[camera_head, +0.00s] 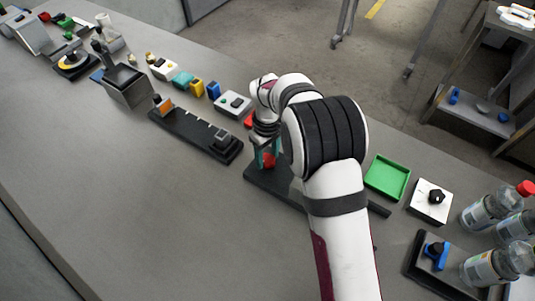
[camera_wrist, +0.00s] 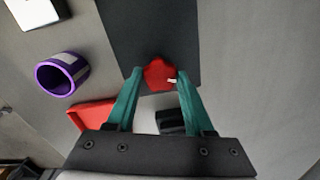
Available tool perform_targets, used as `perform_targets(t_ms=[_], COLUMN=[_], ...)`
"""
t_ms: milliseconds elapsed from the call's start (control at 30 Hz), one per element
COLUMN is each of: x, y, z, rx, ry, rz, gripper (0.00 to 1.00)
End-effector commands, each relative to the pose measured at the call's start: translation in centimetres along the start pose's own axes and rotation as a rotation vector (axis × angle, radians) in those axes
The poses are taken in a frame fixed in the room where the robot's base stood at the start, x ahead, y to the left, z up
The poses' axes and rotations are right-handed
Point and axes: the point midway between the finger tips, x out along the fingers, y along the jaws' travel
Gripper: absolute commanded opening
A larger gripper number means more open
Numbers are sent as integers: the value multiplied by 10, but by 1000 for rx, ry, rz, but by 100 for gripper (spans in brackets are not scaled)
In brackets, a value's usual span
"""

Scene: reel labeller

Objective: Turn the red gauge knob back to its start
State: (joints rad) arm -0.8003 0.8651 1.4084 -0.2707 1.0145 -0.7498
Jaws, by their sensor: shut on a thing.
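The red gauge knob (camera_wrist: 159,75) is a lobed red knob on a dark base plate (camera_wrist: 155,30), with a small white mark at its right side. My gripper (camera_wrist: 160,72) has its two teal fingers on either side of the knob, shut on it. In the head view the red knob (camera_head: 269,160) shows low between the teal fingers of my gripper (camera_head: 266,157), over the dark base plate (camera_head: 258,178). My arm hides much of that plate. I cannot read a gauge scale or a start mark in either view.
A dark rail with a grey block (camera_head: 222,139) lies to the left. A green tray (camera_head: 387,177), a white box with a black knob (camera_head: 431,201) and bottles (camera_head: 490,210) stand to the right. A purple ring-shaped thing (camera_wrist: 61,75) and a red tray (camera_wrist: 92,114) are near the gripper.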

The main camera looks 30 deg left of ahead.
Motion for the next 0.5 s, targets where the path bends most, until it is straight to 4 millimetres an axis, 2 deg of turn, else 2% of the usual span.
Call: perform_targets(t_ms=[500], x=[0], y=[1], z=[0], rx=[-49], ry=[0], rz=[2], gripper=[0])
